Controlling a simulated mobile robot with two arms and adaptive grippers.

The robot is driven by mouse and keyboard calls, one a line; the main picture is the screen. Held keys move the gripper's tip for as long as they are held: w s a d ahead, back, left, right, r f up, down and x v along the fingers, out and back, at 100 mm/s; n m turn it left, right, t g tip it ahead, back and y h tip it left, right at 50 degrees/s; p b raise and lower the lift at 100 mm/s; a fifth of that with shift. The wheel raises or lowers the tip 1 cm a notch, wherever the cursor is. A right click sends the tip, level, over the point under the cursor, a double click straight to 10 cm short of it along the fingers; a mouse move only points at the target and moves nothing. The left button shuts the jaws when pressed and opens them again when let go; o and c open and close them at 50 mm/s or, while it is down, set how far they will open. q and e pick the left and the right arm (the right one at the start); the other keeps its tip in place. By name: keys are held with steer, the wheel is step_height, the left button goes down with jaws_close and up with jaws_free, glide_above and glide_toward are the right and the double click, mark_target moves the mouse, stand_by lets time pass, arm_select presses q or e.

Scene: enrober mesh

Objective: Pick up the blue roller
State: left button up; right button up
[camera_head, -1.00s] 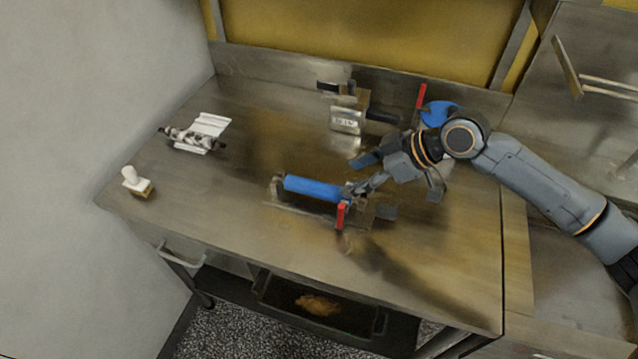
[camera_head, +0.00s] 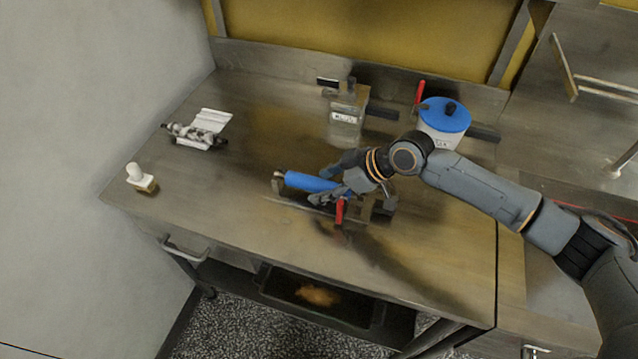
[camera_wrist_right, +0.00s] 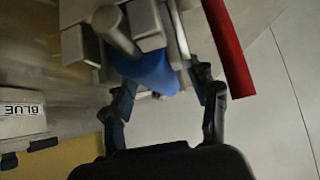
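The blue roller (camera_head: 304,181) lies across a metal holder (camera_head: 278,186) on the steel table, in the middle of the head view. My right gripper (camera_head: 330,187) is over the roller's right end and hides part of it. In the right wrist view, the fingers of my right gripper (camera_wrist_right: 165,105) stand apart, and a blue part of the roller (camera_wrist_right: 152,75) shows ahead between them. I cannot tell if the fingers touch it. A red handle (camera_head: 340,211) stands at the holder's front right. My left gripper is not in view.
A clear labelled container (camera_head: 345,128) and a white pot with a blue lid (camera_head: 445,115) stand behind. A black-and-white roller device (camera_head: 198,138) and a white-handled stamp (camera_head: 141,180) are at left. The table's front left is clear.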

steer(key=c, duration=1.1)
steer(key=shift+r, duration=0.1)
